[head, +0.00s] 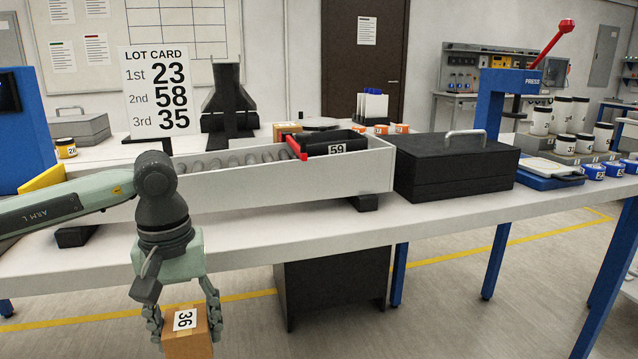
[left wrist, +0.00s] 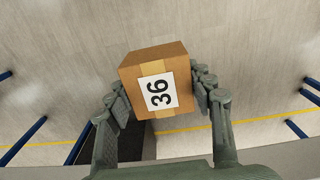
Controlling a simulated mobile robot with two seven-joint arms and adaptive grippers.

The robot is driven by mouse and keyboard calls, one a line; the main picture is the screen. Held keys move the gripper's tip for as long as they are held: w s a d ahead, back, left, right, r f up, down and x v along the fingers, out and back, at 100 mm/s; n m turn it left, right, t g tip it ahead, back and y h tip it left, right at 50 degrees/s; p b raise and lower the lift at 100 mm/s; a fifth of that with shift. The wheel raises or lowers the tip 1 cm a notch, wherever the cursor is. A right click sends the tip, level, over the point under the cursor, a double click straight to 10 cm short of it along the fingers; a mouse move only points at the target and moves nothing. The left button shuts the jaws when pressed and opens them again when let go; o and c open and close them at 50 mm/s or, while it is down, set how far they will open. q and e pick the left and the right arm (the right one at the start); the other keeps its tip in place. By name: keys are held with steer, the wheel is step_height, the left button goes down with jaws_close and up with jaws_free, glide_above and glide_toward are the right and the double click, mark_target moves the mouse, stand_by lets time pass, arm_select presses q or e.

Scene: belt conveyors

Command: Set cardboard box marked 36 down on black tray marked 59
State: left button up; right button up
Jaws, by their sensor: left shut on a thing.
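The cardboard box marked 36 (head: 190,338) is brown with a white label and hangs in front of the table's near edge in the head view. My left gripper (head: 187,318) is shut on it, with a finger on each side. In the left wrist view the box (left wrist: 157,82) sits between the fingers of the left gripper (left wrist: 163,98), with floor behind it. The black tray marked 59 (head: 335,149) is at the right end of the pale roller conveyor; only its upper part shows above the conveyor's side wall. My right gripper is not in view.
The conveyor's side wall (head: 290,186) and a red stop (head: 296,148) stand near the tray. A black case with a handle (head: 455,165) is right of the conveyor. A lot card (head: 157,90) stands behind my arm. The white table's (head: 330,232) front strip is clear.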

mark_target(202, 356)
arm_select(q)
steer(key=f+m, duration=0.1)
steer(key=f, duration=0.1)
steer(key=f+m, duration=0.1)
steer(key=f, duration=0.1)
steer(key=f+m, duration=0.1)
steer(key=f, duration=0.1)
steer(key=shift+w+d+f+m, duration=0.1)
steer(key=shift+d+f+m, duration=0.2)
steer(key=shift+d+m, duration=0.1)
steer(key=shift+w+r, duration=0.1)
steer(key=shift+r, duration=0.15)
steer(key=shift+f, duration=0.1)
steer(key=shift+d, duration=0.1)
